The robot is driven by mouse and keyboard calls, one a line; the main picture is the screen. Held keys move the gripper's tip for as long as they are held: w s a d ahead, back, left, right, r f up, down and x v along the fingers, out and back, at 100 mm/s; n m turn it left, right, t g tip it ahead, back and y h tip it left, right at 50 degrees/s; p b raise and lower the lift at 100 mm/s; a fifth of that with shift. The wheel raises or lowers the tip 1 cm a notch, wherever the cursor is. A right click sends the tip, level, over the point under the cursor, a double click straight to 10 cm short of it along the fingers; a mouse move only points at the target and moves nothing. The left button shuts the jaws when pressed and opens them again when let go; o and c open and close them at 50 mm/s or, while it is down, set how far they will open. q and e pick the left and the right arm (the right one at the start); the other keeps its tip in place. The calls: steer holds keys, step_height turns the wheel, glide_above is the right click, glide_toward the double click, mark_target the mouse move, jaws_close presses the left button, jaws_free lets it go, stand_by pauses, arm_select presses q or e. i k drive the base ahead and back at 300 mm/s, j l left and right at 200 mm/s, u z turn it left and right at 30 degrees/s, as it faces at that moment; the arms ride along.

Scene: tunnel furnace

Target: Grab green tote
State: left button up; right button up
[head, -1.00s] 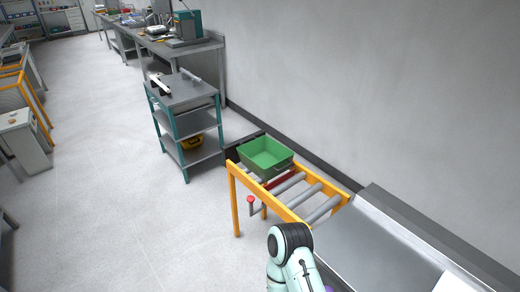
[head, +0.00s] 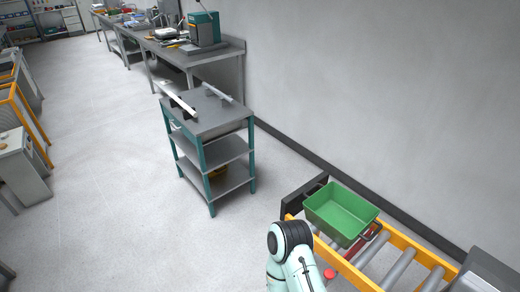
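The green tote (head: 341,212) is an open, empty-looking bin with dark handles on its ends. It sits at the far end of a yellow-framed roller conveyor (head: 398,270), against a dark end stop, in the lower right of the head view. One of my arms, pale with a black joint, rises at the bottom centre, in front of the conveyor's left side and short of the tote. Neither gripper shows in the head view.
A teal-framed shelf cart (head: 208,145) stands left of the conveyor. A long workbench (head: 190,58) runs along the wall behind it. A red knob (head: 329,274) sits by the conveyor's side. The floor (head: 110,180) at left is open.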

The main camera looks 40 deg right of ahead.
mark_target(342, 216)
steer(key=i+z, duration=0.3)
steer(key=i, duration=0.15)
steer(key=i+j+z, duration=0.15)
steer(key=i+z, duration=0.15)
steer(key=i+j+z, duration=0.25)
steer(key=i, duration=0.3)
steer(key=i+z, duration=0.15)
steer(key=z, duration=0.25)
steer(key=i+j+z, duration=0.1)
steer(key=z, duration=0.25)
steer(key=i+j+z, duration=0.1)
steer(key=z, duration=0.3)
steer(key=i+j+z, duration=0.2)
steer(key=z, duration=0.15)
steer(key=i+j+z, duration=0.15)
steer(key=z, duration=0.3)
steer(key=i+j+z, duration=0.2)
steer(key=z, duration=0.25)
steer(key=i+j+z, duration=0.15)
steer(key=z, duration=0.3)
steer(key=k+j, duration=0.05)
